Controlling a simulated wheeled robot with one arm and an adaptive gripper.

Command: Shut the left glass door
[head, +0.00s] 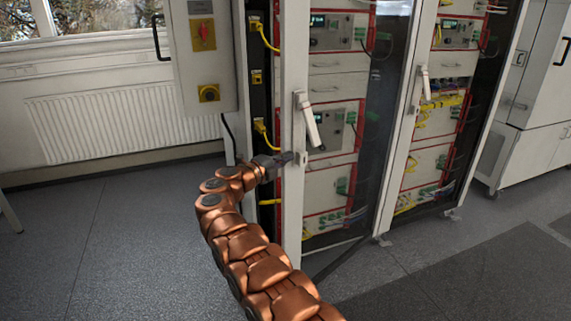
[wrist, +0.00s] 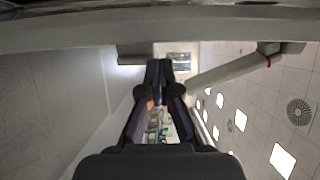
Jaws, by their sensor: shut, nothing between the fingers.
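The left glass door (head: 293,70) stands ajar, its white free edge swung out from the cabinet's left post (head: 240,75). A dark gap with yellow plugs shows between them. The door's white handle (head: 308,120) sticks out, tilted, at mid height. My gripper (head: 289,158) is shut and empty, its tips at the door's white edge frame, below and left of the handle. I cannot tell whether they touch it. In the wrist view the closed fingers (wrist: 160,66) point at a pale bar (wrist: 160,32) across the top, likely the door frame.
The right glass door (head: 412,110) with its own handle (head: 425,83) is beside it. A grey switch box (head: 205,60) hangs left of the cabinet, near my arm. A radiator (head: 120,120) lines the wall.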

